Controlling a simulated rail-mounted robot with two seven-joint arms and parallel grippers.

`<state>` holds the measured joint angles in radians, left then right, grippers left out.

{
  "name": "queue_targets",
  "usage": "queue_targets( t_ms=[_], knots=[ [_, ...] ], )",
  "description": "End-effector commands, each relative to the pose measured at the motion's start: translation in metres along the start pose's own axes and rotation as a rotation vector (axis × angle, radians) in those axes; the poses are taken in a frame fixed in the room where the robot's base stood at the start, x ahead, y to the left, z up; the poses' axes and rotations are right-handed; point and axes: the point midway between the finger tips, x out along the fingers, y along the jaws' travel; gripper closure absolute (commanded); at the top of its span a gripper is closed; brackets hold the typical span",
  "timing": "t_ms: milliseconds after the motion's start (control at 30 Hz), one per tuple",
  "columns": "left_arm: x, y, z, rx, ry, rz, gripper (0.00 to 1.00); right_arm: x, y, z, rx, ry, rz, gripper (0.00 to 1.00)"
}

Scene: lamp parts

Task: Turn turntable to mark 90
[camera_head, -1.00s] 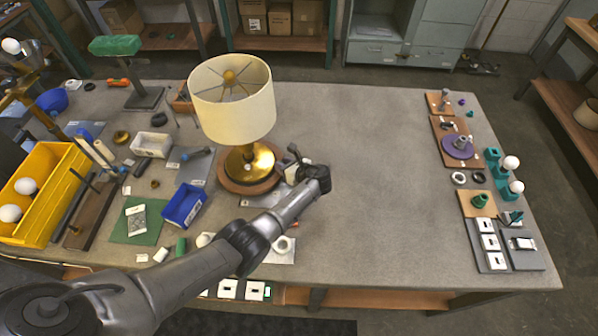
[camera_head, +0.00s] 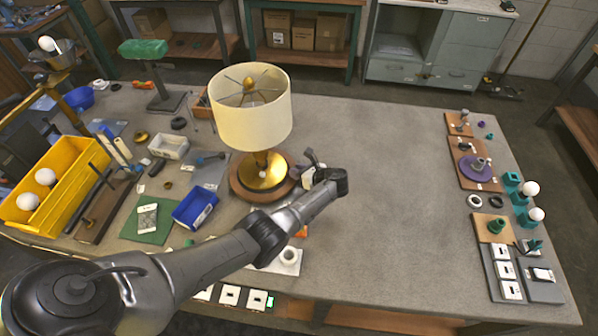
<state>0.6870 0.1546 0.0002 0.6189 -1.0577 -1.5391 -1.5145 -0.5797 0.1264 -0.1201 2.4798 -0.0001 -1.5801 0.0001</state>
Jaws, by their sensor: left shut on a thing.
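The turntable (camera_head: 240,190) is a round brown wooden disc near the middle of the table. A lamp with a cream shade (camera_head: 251,122) and a brass base (camera_head: 258,180) stands upright on it. My left gripper (camera_head: 303,168) is at the right rim of the turntable, with its arm crossing in front from the lower left. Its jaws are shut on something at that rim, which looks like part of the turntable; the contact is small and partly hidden. I cannot read any mark 90. My right gripper is not in view.
Left of the turntable are a blue bin (camera_head: 194,206), a green mat (camera_head: 150,221) and a yellow crate (camera_head: 72,196) with white bulbs. Boards with small parts, including a purple disc (camera_head: 474,168), line the right edge. The table between is clear.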

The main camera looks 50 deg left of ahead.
Motion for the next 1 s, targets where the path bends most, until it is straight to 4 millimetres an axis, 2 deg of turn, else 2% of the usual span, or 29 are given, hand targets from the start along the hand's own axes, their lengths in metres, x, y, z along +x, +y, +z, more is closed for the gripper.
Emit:
queue_targets(
  t_ms=[100, 133, 367, 667, 867, 1000],
  knots=[
    [0.001, 0.000, -0.001, 0.001, 0.001, 0.000, 1.00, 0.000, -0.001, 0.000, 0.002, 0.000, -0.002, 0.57],
    [0.001, 0.000, -0.001, 0.001, 0.001, 0.000, 0.71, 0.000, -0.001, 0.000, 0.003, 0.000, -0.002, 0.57],
    [0.000, 0.000, 0.000, 0.001, 0.000, 0.000, 0.49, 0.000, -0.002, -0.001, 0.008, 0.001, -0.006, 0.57],
    [-0.003, 0.000, 0.000, 0.000, 0.000, -0.001, 0.49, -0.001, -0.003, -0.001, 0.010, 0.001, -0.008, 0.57],
    [-0.030, 0.000, 0.001, 0.001, 0.001, -0.004, 0.49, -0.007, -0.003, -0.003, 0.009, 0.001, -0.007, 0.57],
    [-0.059, 0.000, 0.001, 0.000, 0.001, -0.004, 0.49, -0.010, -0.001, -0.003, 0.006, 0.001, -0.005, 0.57]
  ],
)
